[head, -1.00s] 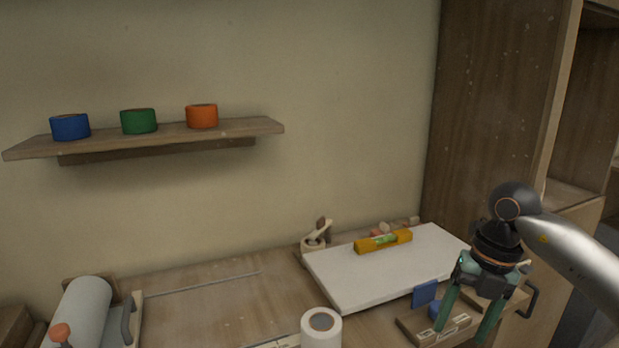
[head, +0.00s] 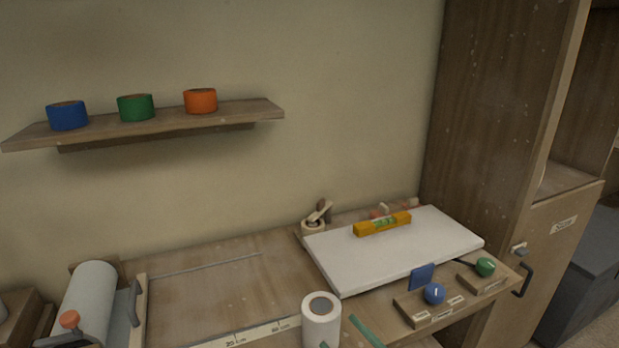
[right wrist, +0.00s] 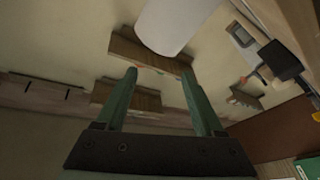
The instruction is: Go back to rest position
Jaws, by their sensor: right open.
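My right gripper (head: 345,340) shows only as green fingers at the bottom edge of the head view, close to the white roll. In the right wrist view its two green fingers (right wrist: 158,75) stand apart with nothing held between them. My left gripper is in neither view. A wooden block (head: 409,316) with labels stands at the front right of the bench. A blue-knobbed piece (head: 434,293) and a blue flat piece (head: 421,277) are at it. A green-knobbed tool (head: 485,267) rests at a second wooden block (head: 483,284).
A white board (head: 350,262) with a yellow spirit level (head: 382,224) lies on the bench. A white roll (head: 321,325) stands at the front. A grey roll (head: 88,303) is at the left. A shelf (head: 225,112) holds three tape rolls. The bench middle (head: 210,295) is mostly clear.

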